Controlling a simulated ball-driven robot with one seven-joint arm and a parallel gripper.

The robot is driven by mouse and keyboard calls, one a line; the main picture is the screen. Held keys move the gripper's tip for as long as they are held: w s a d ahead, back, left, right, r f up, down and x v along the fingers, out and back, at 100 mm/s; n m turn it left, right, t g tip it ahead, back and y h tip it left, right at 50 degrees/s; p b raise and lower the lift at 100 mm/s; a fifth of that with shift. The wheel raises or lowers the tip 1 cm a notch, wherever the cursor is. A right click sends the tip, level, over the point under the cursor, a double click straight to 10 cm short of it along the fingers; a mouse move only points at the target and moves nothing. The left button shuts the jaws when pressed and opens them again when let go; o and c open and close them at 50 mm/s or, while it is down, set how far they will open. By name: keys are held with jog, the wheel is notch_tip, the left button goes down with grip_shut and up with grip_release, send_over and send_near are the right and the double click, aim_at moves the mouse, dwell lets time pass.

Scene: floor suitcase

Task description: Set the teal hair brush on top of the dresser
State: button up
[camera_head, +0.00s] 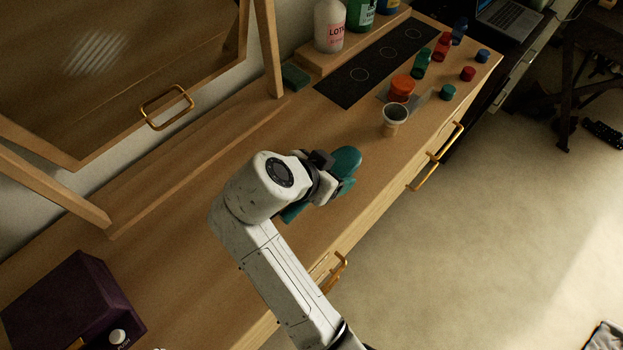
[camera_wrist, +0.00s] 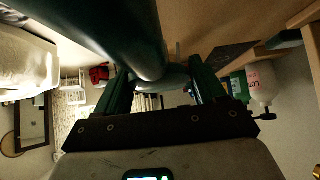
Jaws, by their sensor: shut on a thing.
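The teal hair brush (camera_head: 347,160) is in my gripper (camera_head: 334,186), over the wooden dresser top (camera_head: 165,225) in the head view. Its rounded end sticks out past the fingers toward the upper right. Another teal part shows below my wrist, and the middle is hidden by the gripper. In the wrist view the brush (camera_wrist: 125,35) looms large and dark between the two fingers of my gripper (camera_wrist: 160,85). My gripper is shut on it. I cannot tell whether the brush touches the dresser top.
A small cup (camera_head: 394,120) and an orange-red jar (camera_head: 401,88) stand just beyond the brush. Small coloured bottles and caps line the far end. A mirror frame (camera_head: 270,50) stands along the wall. A dark purple box (camera_head: 70,305) sits at lower left. The dresser top between is clear.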

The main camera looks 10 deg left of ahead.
jog(key=a+f, duration=0.1)
jog(key=f, duration=0.1)
jog(key=w+a+f, duration=0.1)
jog(key=a+f, duration=0.1)
jog(key=shift+a+f, duration=0.15)
jog(key=shift+a, duration=0.05)
jog(key=shift+f+p, duration=0.75)
jog(key=shift+f, duration=0.95)
jog(key=o, duration=1.1)
jog(key=shift+f, duration=0.1)
jog(key=shift+c, duration=0.2)
jog(key=shift+a+r, duration=0.1)
jog(key=shift+r, duration=0.1)
jog(key=b+v, duration=0.2)
jog(key=v, duration=1)
jog(key=shift+s, duration=0.1)
